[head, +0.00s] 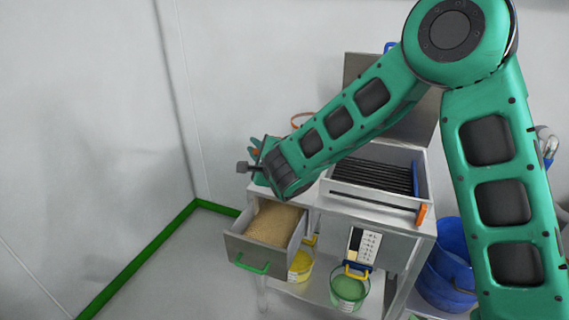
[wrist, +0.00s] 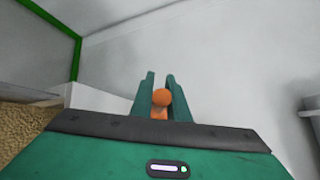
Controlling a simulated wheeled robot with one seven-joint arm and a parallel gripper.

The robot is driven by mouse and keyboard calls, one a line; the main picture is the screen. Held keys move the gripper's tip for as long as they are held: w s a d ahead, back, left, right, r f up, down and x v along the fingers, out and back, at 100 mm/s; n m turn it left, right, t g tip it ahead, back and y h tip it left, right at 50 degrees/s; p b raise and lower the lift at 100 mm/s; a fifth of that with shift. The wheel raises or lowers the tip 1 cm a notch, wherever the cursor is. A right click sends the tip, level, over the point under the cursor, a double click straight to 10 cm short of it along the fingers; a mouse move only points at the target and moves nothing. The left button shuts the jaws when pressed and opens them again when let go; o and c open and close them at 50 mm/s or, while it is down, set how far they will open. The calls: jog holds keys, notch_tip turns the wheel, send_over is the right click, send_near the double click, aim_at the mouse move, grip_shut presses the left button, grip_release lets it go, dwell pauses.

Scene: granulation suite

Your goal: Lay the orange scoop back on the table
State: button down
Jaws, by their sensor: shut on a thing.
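My gripper (head: 254,148) is over the back left part of the table (head: 312,198) in the head view, partly hidden by my own wrist. In the wrist view my gripper (wrist: 160,78) has its two green fingers closed around an orange rounded piece, the orange scoop (wrist: 161,98). Only the end of its handle shows there. A small orange bit of the scoop (head: 256,152) shows at the fingers in the head view. The scoop's bowl cannot be made out, and whether it touches the table is hidden.
An open drawer (head: 238,247) of tan granules juts out at the table's front left. A box with dark bars (head: 376,178) fills the table's right side. Green (head: 348,291) and yellow (head: 300,267) buckets stand below. Blue buckets (head: 447,265) stand at the right.

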jog(key=w+d+f, duration=0.1)
jog(key=d+f, duration=0.1)
jog(key=f, duration=0.1)
jog(key=w+d+f, duration=0.2)
jog(key=f, duration=0.1)
jog(key=w+d+f, duration=0.2)
jog(key=f, duration=0.1)
jog(key=shift+w+d+f, duration=0.15)
jog(key=shift+d+f, duration=0.05)
jog(key=shift+d, duration=0.15)
jog(key=c, duration=1.7)
grip_release()
jog(key=shift+r, duration=0.1)
jog(key=v, duration=1.2)
jog(key=shift+w+d, duration=0.15)
jog(key=shift+d, duration=0.05)
